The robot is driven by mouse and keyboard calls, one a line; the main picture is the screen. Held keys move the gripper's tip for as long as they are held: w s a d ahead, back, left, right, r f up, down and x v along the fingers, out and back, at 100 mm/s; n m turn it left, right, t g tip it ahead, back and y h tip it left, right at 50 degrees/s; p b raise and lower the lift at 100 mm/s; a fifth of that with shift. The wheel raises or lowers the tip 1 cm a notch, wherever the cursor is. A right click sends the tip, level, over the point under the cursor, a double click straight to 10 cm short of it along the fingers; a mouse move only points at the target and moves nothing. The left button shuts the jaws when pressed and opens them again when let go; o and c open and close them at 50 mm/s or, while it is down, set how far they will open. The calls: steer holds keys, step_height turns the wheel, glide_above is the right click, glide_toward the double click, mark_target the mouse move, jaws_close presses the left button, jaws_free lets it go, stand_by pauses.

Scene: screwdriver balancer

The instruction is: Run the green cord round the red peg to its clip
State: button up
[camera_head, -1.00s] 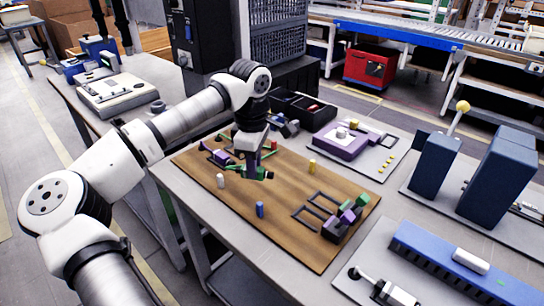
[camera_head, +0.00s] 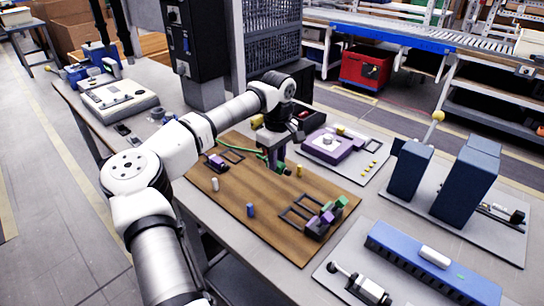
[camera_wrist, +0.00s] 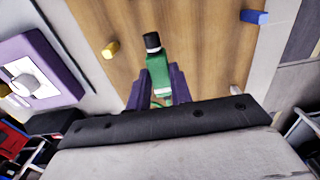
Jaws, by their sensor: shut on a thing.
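My gripper (camera_head: 276,163) is low over the far part of the brown board (camera_head: 232,207). In the wrist view its purple fingers are shut on the green plug (camera_wrist: 158,72), which has a black tip. The green cord (camera_head: 248,150) runs from the left part of the board toward my gripper; its end near the fingers is partly hidden. I cannot make out the red peg now; my gripper and wrist cover that area. A green block (camera_head: 341,201), perhaps the green clip, is at the board's right end among purple and dark blocks.
A yellow peg (camera_head: 300,171) stands just right of the plug, also in the wrist view (camera_wrist: 110,50). A white peg (camera_head: 215,184) and a blue peg (camera_head: 250,210) stand nearer the front. Black frames (camera_head: 297,212) lie beside the blocks. The board's middle is clear.

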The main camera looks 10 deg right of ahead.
steer(key=shift+s+d+b, duration=0.4)
steer(key=shift+s+d, duration=0.9)
steer(key=shift+s, duration=0.4)
steer(key=shift+s+d+b, duration=0.35)
steer(key=shift+s+d, duration=0.95)
steer(key=shift+s, duration=0.4)
steer(key=shift+s+d+b, duration=0.4)
steer(key=shift+s+d, duration=0.9)
steer(key=shift+s, duration=0.4)
steer(key=shift+w+a, duration=0.1)
steer(key=shift+w, duration=0.05)
steer(key=shift+f+b, duration=1.4)
steer(key=shift+f, duration=0.5)
steer(key=shift+f+b, duration=0.45)
steer(key=shift+f, duration=0.2)
steer(key=o, duration=1)
